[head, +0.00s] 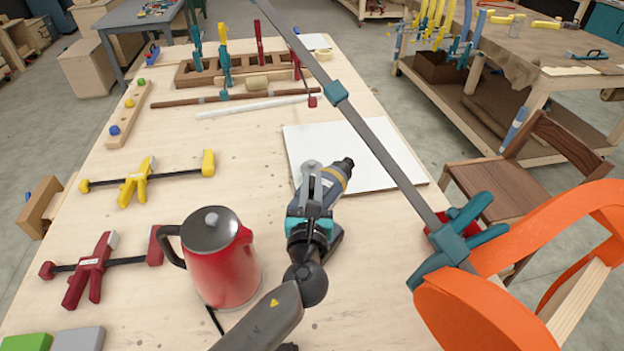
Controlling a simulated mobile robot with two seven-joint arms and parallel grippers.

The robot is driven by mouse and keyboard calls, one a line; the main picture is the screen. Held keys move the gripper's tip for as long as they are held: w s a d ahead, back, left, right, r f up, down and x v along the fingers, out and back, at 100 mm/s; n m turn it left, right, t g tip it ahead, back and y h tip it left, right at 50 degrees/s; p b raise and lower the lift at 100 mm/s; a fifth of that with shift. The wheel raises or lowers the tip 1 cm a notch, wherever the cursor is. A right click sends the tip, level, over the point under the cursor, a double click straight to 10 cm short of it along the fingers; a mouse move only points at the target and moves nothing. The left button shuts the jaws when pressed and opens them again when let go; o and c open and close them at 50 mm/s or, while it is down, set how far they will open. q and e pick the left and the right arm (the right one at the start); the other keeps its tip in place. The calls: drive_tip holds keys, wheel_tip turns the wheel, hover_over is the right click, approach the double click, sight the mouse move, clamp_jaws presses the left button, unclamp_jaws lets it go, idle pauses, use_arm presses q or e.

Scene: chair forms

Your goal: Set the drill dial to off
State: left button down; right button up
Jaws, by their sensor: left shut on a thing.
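The drill (334,184) stands on the light wooden table near its middle. It has a dark body, a yellowish ring and a black chuck pointing up and right. My left gripper (312,178) reaches in from the bottom of the head view and is shut on the drill from the near side. The gripper and wrist hide much of the drill's near side and handle. I cannot clearly make out the dial or its setting. My right gripper is not in view.
A red kettle (221,262) stands close left of my arm. A white board (385,172) lies behind the drill. A long bar clamp (385,155) crosses to the right, by an orange curved form (475,312). Yellow (140,180) and red (92,268) clamps lie left.

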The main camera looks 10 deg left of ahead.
use_arm(q)
drive_tip(key=shift+m+h+p, duration=0.35)
drive_tip(key=shift+m+h, duration=0.45)
drive_tip(key=shift+h, duration=0.4)
drive_tip(key=shift+m+h, duration=0.8)
drive_tip(key=shift+h, duration=0.3)
drive_tip(key=shift+f+m+g+h+b, duration=0.1)
drive_tip(key=shift+m+g+h+b, duration=0.2)
drive_tip(key=shift+m+h+b, duration=0.65)
drive_tip(key=shift+m+g+h, duration=0.3)
drive_tip(key=shift+m+h, duration=0.25)
drive_tip(key=shift+h, duration=1)
drive_tip(key=c, duration=0.9)
unclamp_jaws()
drive_tip(key=shift+d, duration=0.1)
